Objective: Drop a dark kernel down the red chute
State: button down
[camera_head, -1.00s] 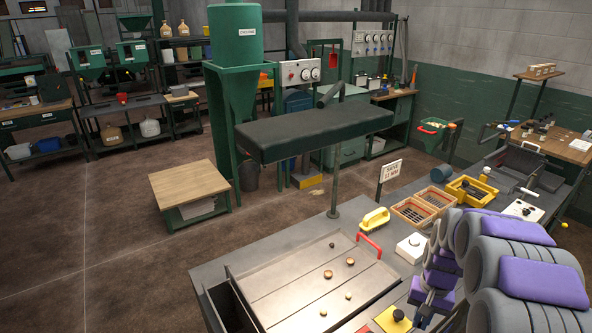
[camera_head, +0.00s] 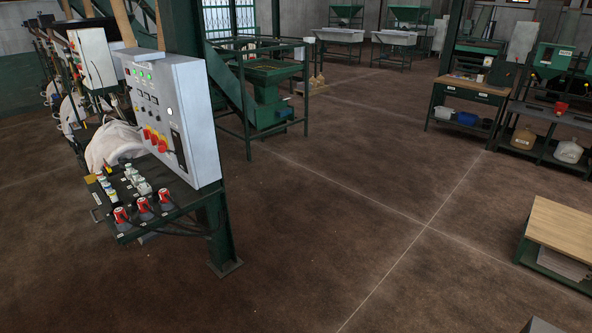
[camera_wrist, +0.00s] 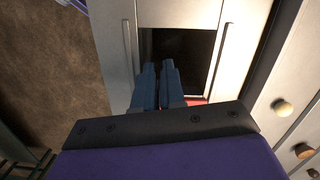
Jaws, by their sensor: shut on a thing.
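In the wrist view, my gripper (camera_wrist: 158,72) points at a dark rectangular opening (camera_wrist: 190,58) framed by pale metal walls. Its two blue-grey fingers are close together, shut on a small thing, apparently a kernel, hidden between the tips. A small patch of red (camera_wrist: 196,101), perhaps part of the red chute, shows beside the right finger, partly covered by my gripper. A pale kernel (camera_wrist: 283,107) and a brown kernel (camera_wrist: 305,152) lie on the metal tray (camera_wrist: 262,140) at the right. The head view shows neither my gripper nor the chute.
In the head view, a control panel (camera_head: 185,110) stands at the left above a shelf with red-topped connectors (camera_head: 143,206). A low wooden-topped table (camera_head: 565,235) is at the right edge. The brown floor (camera_head: 320,240) between is clear.

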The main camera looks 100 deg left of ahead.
jog(key=shift+a+f+b, duration=0.15)
jog(key=shift+a+f, duration=0.05)
jog(key=shift+f, duration=0.3)
jog(key=shift+a+f+b, duration=0.15)
jog(key=shift+f, duration=0.3)
jog(key=shift+d+r, duration=0.1)
jog(key=shift+d, duration=0.25)
jog(key=c, duration=1.6)
grip_release()
jog(key=shift+d, duration=0.15)
jog(key=shift+c, duration=0.2)
jog(key=o, duration=0.3)
jog(key=shift+o, duration=1)
jog(key=shift+a, duration=0.4)
jog(key=shift+d, duration=0.1)
jog(key=shift+s+d, duration=0.1)
jog(key=shift+d, duration=0.05)
